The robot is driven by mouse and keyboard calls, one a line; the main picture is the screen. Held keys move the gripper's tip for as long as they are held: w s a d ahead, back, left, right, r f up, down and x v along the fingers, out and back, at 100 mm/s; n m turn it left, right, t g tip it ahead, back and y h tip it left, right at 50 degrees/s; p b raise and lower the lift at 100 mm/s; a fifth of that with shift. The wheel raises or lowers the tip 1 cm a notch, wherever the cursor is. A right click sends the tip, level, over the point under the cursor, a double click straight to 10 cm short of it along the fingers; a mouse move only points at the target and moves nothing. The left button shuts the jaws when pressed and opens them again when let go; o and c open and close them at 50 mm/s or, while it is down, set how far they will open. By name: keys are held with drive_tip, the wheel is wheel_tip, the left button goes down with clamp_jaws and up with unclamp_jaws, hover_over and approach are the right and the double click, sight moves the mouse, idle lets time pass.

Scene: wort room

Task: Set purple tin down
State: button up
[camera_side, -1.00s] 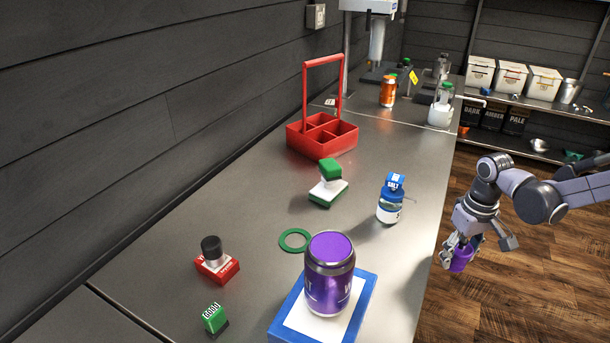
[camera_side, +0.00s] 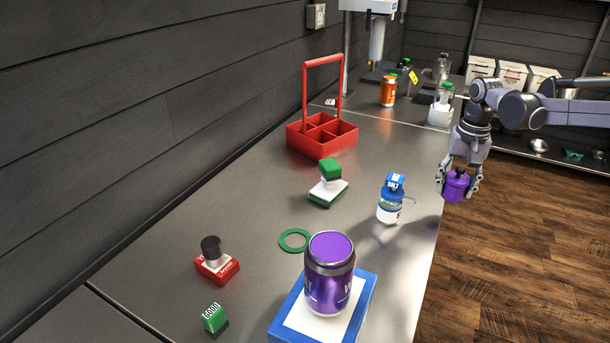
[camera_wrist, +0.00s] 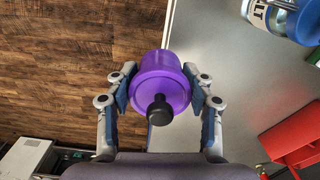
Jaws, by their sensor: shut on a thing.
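My gripper (camera_side: 459,188) is shut on a small purple tin (camera_side: 456,184) with a knob on its lid. It holds the tin upright in the air, near the counter's right edge. In the wrist view the purple tin (camera_wrist: 160,82) sits between the two fingers of my gripper (camera_wrist: 162,88), its dark knob facing the camera. The wrist view shows wood floor on the left of the tin and counter on the right. The grey counter (camera_side: 250,200) runs along the wall.
A purple can (camera_side: 330,275) stands on a blue-edged white mat (camera_side: 290,318) in front. A blue-capped bottle (camera_side: 391,200) stands near the counter's right edge, closest to my gripper.

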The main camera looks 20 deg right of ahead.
drive_tip(key=shift+w+a+r+m, duration=0.1)
drive_tip(key=shift+w+r+m, duration=0.2)
drive_tip(key=shift+w+r, duration=0.3)
drive_tip(key=w+a+r+n, duration=0.1)
drive_tip(key=w+a+r, duration=0.2)
drive_tip(key=w+a, duration=0.45)
drive_tip(key=r+n, duration=0.1)
drive_tip(key=n, duration=0.4)
hover_over(316, 221)
wheel_tip(316, 221, down, 10)
drive_tip(key=shift+r, duration=0.15)
drive_tip(key=o, duration=1.5)
drive_tip(key=shift+c, duration=0.2)
